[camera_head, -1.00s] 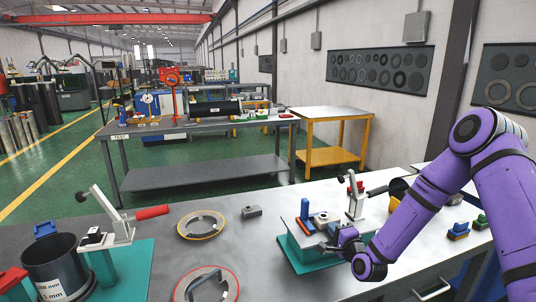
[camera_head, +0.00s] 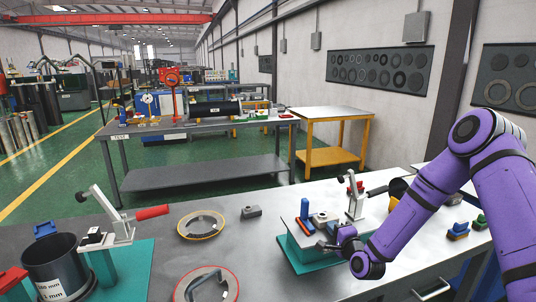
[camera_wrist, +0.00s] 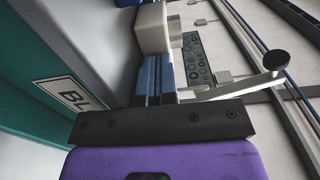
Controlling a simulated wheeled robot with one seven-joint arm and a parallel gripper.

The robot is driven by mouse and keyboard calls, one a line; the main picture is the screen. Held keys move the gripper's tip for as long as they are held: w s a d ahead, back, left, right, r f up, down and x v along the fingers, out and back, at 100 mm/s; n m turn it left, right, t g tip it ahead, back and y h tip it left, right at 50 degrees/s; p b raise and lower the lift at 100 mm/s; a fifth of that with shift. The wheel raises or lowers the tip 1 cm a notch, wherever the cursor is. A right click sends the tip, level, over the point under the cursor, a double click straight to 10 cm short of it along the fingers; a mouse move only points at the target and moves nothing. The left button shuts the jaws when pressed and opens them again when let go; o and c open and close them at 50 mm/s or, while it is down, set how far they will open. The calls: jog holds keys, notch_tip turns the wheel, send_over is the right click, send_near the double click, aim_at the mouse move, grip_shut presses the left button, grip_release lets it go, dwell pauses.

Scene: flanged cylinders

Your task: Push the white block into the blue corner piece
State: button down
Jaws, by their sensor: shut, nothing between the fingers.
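The blue corner piece (camera_head: 304,210) stands on the light top plate of the teal-based fixture, with an upright part and a low part at its foot. The white block (camera_head: 320,217) is small in the head view and sits just right of the blue piece; any gap between them is too small to tell. In the wrist view the white block (camera_wrist: 152,30) is close up at the fingertips. My gripper (camera_head: 328,245) is shut and empty, low at the near right side of the fixture. Its fingers (camera_wrist: 155,62) lie together and point at the block; contact is unclear.
A small grey block (camera_head: 251,212) and a ring gauge (camera_head: 201,224) lie on the bench to the left. Blue, yellow and green parts (camera_head: 458,231) lie at the right.

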jog(key=shift+v, duration=2.4)
jog(key=s+d+r+n+g+h, duration=0.2)
jog(key=s+r+n, duration=0.15)
jog(key=r, duration=0.45)
jog(key=s+d+r+n+g+h, duration=0.1)
jog(key=s+r+n+g, duration=0.25)
jog(key=r, duration=0.35)
jog(key=s+d+r+n+g+h, duration=0.2)
jog(key=s+r+n, duration=0.15)
jog(key=r, duration=0.45)
jog(key=s+r+n+g, duration=0.1)
jog(key=s+r, duration=0.2)
jog(key=s, duration=0.6)
jog(key=s+d+r+n+g, duration=0.1)
jog(key=s+r, duration=0.3)
jog(key=s, duration=0.5)
jog(key=s+d+r+n+g, duration=0.1)
jog(key=s+r+n+g, duration=0.1)
jog(key=s, duration=0.7)
jog(key=shift+s+r+h, duration=0.3)
jog(key=shift+s+r, duration=0.1)
jog(key=shift+r, duration=0.35)
